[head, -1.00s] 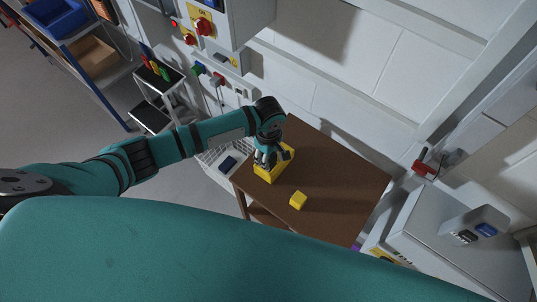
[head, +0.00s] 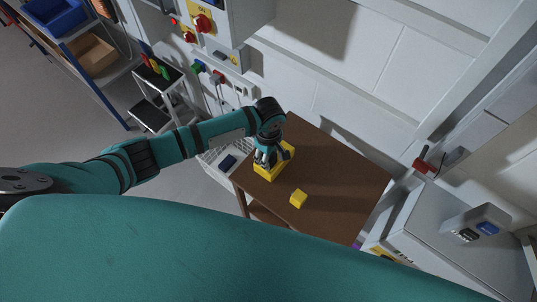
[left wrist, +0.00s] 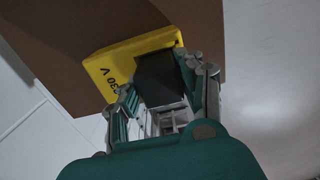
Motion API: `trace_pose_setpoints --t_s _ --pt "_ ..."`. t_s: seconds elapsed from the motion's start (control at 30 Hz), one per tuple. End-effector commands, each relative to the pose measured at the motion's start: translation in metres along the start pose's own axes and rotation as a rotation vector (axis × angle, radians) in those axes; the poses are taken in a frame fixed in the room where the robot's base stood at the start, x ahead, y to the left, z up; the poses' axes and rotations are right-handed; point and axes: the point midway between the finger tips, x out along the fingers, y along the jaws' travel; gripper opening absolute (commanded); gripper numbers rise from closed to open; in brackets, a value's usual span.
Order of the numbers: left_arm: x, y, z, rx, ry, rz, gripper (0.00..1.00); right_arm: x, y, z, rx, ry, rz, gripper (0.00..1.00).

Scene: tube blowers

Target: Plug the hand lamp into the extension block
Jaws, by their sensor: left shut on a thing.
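The yellow extension block (head: 265,174) lies on the brown table near its left edge, and it shows "230 V" lettering in the left wrist view (left wrist: 110,68). My left gripper (head: 266,160) is over the block, pointing down at it. In the left wrist view, my left gripper (left wrist: 165,100) is shut on a dark, boxy plug (left wrist: 160,76), which overlaps the yellow block's edge. I cannot tell whether the plug is in a socket or just against the block. I cannot make out the hand lamp for certain. My right gripper is not in view.
A small yellow cube (head: 298,199) stands on the brown table (head: 340,185), whose right part is clear. A white wire basket (head: 213,160) is at the table's left. A white wall with a switch box (head: 222,22) is behind. A grey cabinet (head: 460,265) stands at the right.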

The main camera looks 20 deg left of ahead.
Motion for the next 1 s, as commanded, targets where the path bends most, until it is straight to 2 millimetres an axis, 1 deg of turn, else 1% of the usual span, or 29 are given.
trace_pose_setpoints --t_s 0.23,0.43,0.47,0.63,0.67,0.9,1.0 --pt "0.0050 -0.0007 0.0001 0.000 0.000 -0.002 0.00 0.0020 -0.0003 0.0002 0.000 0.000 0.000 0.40" --pt "0.0046 -0.0007 0.0001 0.000 0.000 -0.002 0.00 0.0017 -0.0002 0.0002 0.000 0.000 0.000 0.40" --pt "0.0046 -0.0007 0.0001 0.000 0.000 -0.002 0.39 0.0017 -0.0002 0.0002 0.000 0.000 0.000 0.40" --pt "0.0044 -0.0006 0.0000 0.000 0.000 -0.002 0.61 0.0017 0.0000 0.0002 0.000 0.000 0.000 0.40" --pt "0.0044 -0.0005 0.0000 0.000 0.000 -0.001 0.65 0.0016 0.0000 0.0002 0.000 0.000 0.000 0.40" --pt "0.0041 -0.0004 -0.0001 0.000 0.000 -0.001 0.65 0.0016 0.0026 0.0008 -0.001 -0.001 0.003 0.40" --pt "-0.0002 0.0001 0.0000 0.000 -0.001 0.000 0.65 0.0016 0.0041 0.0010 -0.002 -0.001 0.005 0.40"
